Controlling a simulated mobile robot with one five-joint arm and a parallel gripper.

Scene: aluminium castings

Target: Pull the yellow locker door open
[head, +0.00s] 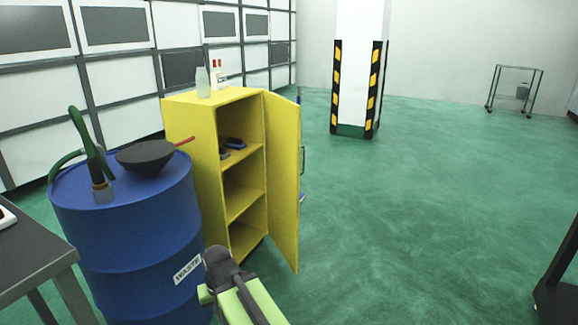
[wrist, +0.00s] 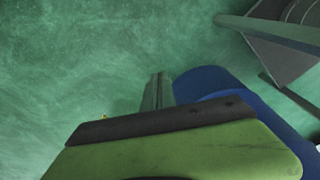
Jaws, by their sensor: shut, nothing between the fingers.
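The yellow locker (head: 192,128) stands left of centre in the head view, beside a blue drum. Its door (head: 284,180) stands wide open, swung out to the right, with the handle (head: 303,160) on its outer face. The locker's shelves are exposed. My gripper (wrist: 158,88) is shut and empty in the wrist view, over the green floor. In the head view my arm's end is low in front of the drum, apart from the door; the fingertips cannot be made out there. The locker is not clearly visible in the wrist view.
The blue drum (head: 125,240) carries a dark bowl (head: 150,157) and a green hose nozzle (head: 88,145). A dark table (head: 30,250) is at left. Bottles (head: 203,82) stand on the locker. A striped pillar (head: 357,90) is behind. Floor right of the door is clear.

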